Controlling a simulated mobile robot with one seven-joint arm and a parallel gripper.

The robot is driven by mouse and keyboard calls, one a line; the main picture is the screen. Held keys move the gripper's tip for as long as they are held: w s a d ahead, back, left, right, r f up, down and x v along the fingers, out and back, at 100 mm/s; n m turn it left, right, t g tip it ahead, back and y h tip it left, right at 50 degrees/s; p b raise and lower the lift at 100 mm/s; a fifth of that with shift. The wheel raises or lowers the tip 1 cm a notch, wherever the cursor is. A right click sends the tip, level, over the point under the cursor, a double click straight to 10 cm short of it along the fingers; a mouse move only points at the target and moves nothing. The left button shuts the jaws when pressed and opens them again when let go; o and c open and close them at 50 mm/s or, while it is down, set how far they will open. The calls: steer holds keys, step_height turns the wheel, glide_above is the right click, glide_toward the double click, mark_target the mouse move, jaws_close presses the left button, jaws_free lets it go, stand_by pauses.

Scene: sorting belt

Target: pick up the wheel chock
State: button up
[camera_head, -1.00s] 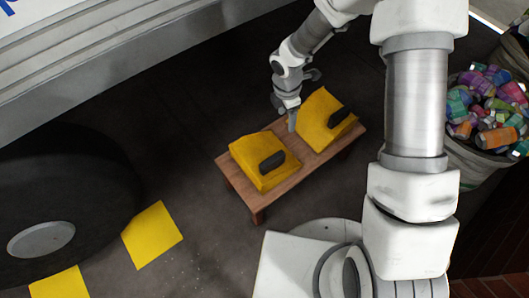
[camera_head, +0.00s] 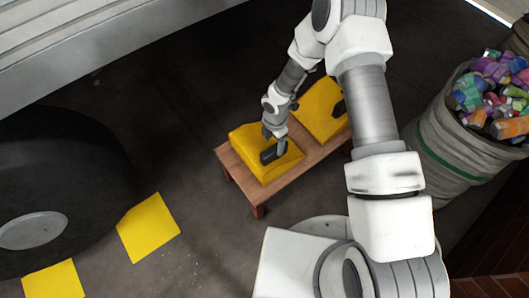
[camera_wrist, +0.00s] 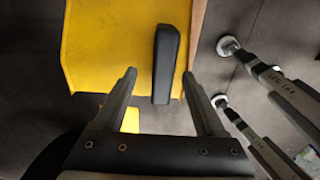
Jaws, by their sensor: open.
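Two yellow wheel chocks with black handles lie on a low wooden table. The nearer, left chock (camera_head: 245,142) has its black handle (camera_head: 268,156) under my gripper (camera_head: 278,150). In the wrist view this chock (camera_wrist: 105,50) fills the upper middle, with its handle (camera_wrist: 164,62) upright in the picture. The two fingertips of my gripper (camera_wrist: 159,73) are apart, one on each side of the handle in the picture. The gap in height between fingertips and handle is hard to tell. The second chock (camera_head: 317,108) lies behind to the right, partly hidden by my arm.
The wooden table (camera_head: 286,183) has little bare top around the chocks. A large black wheel (camera_head: 70,160) stands at the left, with yellow floor squares (camera_head: 148,227) beside it. A sack (camera_head: 452,145) full of colourful cans stands at the right. Dark floor lies between.

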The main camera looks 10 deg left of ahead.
steer(key=shift+d+f+b, duration=0.15)
steer(key=shift+f+b, duration=0.45)
steer(key=shift+f, duration=0.85)
steer(key=shift+d+f+b, duration=0.1)
steer(key=shift+f+b, duration=0.45)
steer(key=shift+f, duration=0.9)
steer(key=shift+f, duration=0.1)
steer(key=shift+c, duration=0.3)
jaws_close()
